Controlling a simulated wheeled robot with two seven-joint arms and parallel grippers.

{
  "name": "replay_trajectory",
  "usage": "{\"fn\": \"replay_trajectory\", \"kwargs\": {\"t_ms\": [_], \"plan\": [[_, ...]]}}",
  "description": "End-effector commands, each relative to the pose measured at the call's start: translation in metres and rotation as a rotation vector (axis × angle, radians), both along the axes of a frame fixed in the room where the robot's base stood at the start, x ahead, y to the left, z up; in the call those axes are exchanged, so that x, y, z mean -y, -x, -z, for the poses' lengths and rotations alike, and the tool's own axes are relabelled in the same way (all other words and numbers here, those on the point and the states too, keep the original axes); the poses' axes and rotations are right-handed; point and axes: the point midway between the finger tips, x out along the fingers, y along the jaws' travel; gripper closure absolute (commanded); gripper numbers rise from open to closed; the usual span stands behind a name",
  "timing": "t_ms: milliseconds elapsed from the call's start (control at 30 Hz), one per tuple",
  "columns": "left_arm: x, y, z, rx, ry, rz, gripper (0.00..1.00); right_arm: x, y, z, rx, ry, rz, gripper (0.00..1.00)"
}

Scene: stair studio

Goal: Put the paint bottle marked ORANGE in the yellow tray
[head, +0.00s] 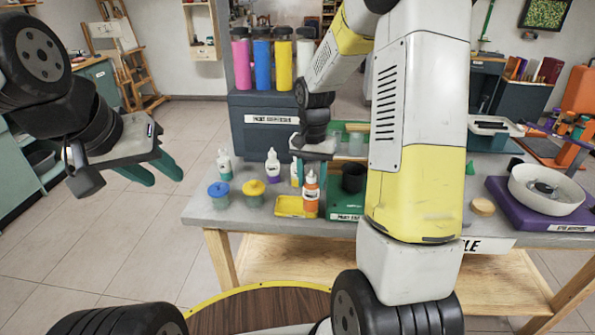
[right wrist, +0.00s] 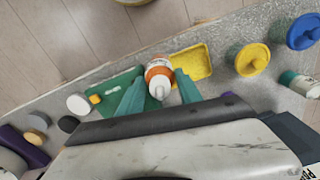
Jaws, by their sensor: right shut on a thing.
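The orange paint bottle (head: 311,195), with a white label and white nozzle, is upright at the right end of the yellow tray (head: 288,207). Its label is too small to read. My right gripper (head: 311,174) is shut on it near the top. In the right wrist view the bottle (right wrist: 158,72) sits between the teal fingers (right wrist: 157,95), beside the tray (right wrist: 202,61). I cannot tell whether its base touches the table. The tray looks empty. My left gripper (head: 158,174) is open and empty, left of the table, with its fingers apart.
My right arm hides part of the table.

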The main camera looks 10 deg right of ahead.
Motion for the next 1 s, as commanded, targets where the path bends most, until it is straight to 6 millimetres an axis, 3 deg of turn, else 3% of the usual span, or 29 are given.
{"fn": "replay_trajectory", "kwargs": {"t_ms": [100,233,367,600,967,1000], "plan": [[0.000,0.000,0.000,0.000,0.000,0.000,0.64,0.000,-0.026,0.003,0.000,-0.001,0.000,1.00],[0.000,0.000,0.000,0.000,0.000,0.000,0.64,0.001,-0.041,0.004,0.000,-0.001,0.000,1.00],[0.000,0.000,0.000,0.000,0.000,0.000,0.64,0.001,-0.044,0.008,-0.001,0.000,0.000,1.00],[0.000,0.000,0.000,0.000,0.000,0.000,0.64,0.001,-0.044,0.038,-0.002,0.000,0.000,1.00],[0.000,0.000,0.000,0.000,0.000,0.000,0.64,0.001,-0.044,0.042,0.000,0.000,0.000,1.00],[0.000,0.000,0.000,0.000,0.000,0.000,0.64,0.001,-0.044,0.042,0.000,0.000,0.000,0.54]]}}
